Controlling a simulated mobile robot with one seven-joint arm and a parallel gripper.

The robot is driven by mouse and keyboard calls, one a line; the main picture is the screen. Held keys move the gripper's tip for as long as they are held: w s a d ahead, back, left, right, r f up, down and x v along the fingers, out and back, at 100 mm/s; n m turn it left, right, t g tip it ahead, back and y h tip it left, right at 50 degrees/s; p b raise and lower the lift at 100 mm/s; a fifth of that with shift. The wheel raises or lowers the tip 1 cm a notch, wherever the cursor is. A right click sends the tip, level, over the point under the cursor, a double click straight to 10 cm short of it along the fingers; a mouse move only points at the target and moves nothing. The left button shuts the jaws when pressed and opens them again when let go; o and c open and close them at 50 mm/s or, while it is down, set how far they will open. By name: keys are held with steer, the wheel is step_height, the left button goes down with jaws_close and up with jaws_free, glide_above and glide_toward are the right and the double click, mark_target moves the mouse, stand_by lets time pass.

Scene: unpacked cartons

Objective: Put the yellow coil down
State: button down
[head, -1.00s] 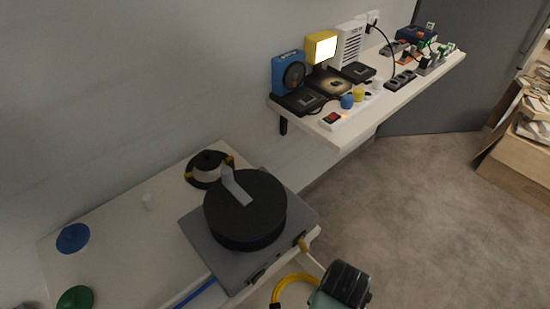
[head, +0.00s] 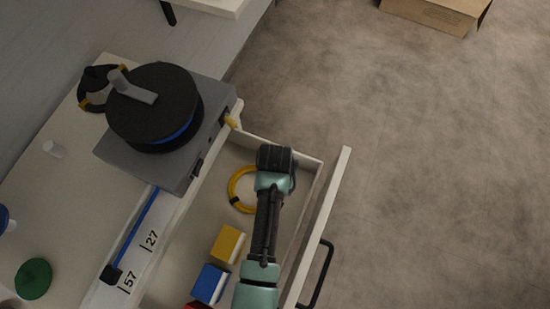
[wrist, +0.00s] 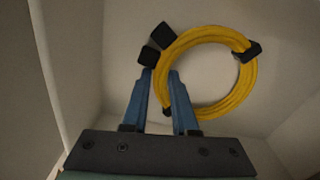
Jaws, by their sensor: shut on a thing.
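The yellow coil (head: 238,188) is a ring of yellow cable with black ties and black ends. It is within the open drawer (head: 333,206), toward its far end. In the wrist view the coil (wrist: 252,85) lies across my gripper's two blue fingers (wrist: 162,80), which are closed on its left side. I cannot tell whether the coil touches the drawer floor. In the head view my dark wrist hides the fingers and the coil's right part.
A yellow box (head: 228,243) and a blue box (head: 210,283) lie nearer in the drawer. A black reel (head: 150,105) on a grey base stands on the worktop to the left. The drawer's black handle (head: 322,275) juts out right. Open floor lies beyond.

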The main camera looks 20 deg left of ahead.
steer(key=shift+f, duration=0.15)
steer(key=c, duration=0.7)
jaws_free()
